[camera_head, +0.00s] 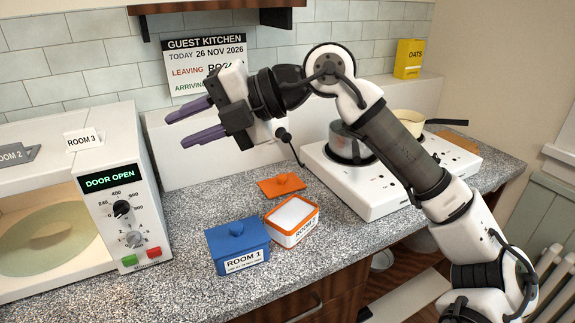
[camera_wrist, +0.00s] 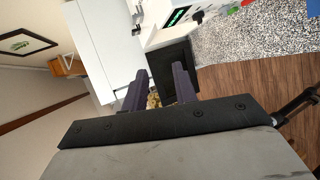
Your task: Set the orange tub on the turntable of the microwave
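The orange tub (camera_head: 291,221) stands on the speckled counter, its lid off and whitish contents or interior showing. Its label reads ROOM and the rest is unclear. An orange lid (camera_head: 281,185) with a knob lies flat behind it. The microwave (camera_head: 137,200) is at the left with its front open and a DOOR OPEN display. Its round turntable (camera_head: 50,240) looks bare in the part I see. My gripper (camera_head: 193,121) is raised above the counter, pointing left, with purple fingers apart and nothing between them. The fingers (camera_wrist: 158,88) also show apart in the wrist view.
A blue lidded tub (camera_head: 238,246) labelled ROOM 1 stands close at the orange tub's left. A white hob (camera_head: 390,178) with a pot (camera_head: 350,142) and a cream pan (camera_head: 407,122) is at the right. A yellow OATS box (camera_head: 409,58) stands on the back ledge.

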